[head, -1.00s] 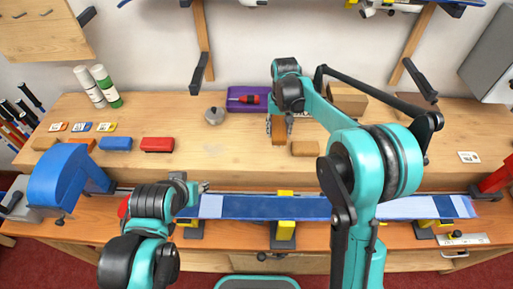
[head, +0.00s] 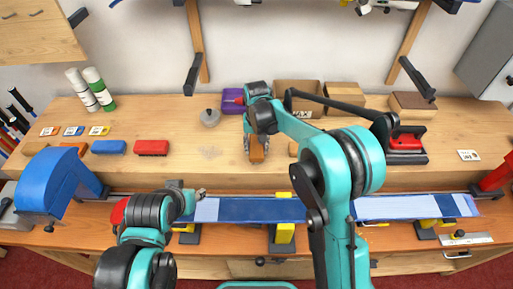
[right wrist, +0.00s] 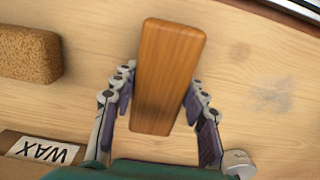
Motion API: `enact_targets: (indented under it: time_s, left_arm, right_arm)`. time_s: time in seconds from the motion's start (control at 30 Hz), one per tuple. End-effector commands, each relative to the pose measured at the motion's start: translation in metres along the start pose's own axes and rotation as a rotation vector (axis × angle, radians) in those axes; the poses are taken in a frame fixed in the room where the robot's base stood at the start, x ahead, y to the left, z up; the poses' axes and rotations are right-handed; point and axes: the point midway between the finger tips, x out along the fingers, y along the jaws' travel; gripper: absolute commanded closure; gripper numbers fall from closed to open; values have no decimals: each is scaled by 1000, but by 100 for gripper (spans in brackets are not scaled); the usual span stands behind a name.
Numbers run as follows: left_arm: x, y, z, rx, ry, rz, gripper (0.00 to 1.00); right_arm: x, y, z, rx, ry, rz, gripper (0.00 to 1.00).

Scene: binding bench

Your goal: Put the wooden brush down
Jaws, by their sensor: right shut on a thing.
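The wooden brush (head: 257,149) is an orange-brown block over the pale shelf at the back of the bench. In the right wrist view the brush (right wrist: 168,75) lies lengthwise between the two fingers. My right gripper (head: 256,142) is shut on it and points down; it also shows in the right wrist view (right wrist: 160,105). The gap between the brush and the shelf, if any, cannot be judged. My left gripper (head: 201,192) is at the left part of the blue ski; its finger opening is too small to tell.
A cork block (right wrist: 28,55) lies left of the brush in the right wrist view, near the WAX box (right wrist: 45,149). A grey round pot (head: 210,117) and a purple tray (head: 233,103) are close by. The shelf around the faint smudge (head: 210,153) is clear.

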Motion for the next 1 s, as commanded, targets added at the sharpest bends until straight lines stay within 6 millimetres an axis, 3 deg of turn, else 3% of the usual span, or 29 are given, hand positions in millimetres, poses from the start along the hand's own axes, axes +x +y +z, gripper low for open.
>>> enact_targets:
  time_s: [0.17, 0.2, 0.27, 0.67, 1.0]
  left_arm:
    - [4, 0, 3, 0, 0, 0, 60]
    - [3, 0, 2, 0, 0, 0, 60]
    - [3, 0, 2, 0, 0, 0, 60]
    - [-2, 0, -2, 0, 0, 0, 60]
    - [-17, 0, -12, 0, 0, 0, 60]
  right_arm:
    - [6, 0, 0, 0, 0, 0, 88]
    - [6, 0, 0, 0, 0, 0, 49]
    - [5, 0, 0, 0, 0, 0, 36]
    - [-4, 0, 0, 0, 0, 0, 36]
    - [-74, 0, 0, 0, 0, 0, 36]
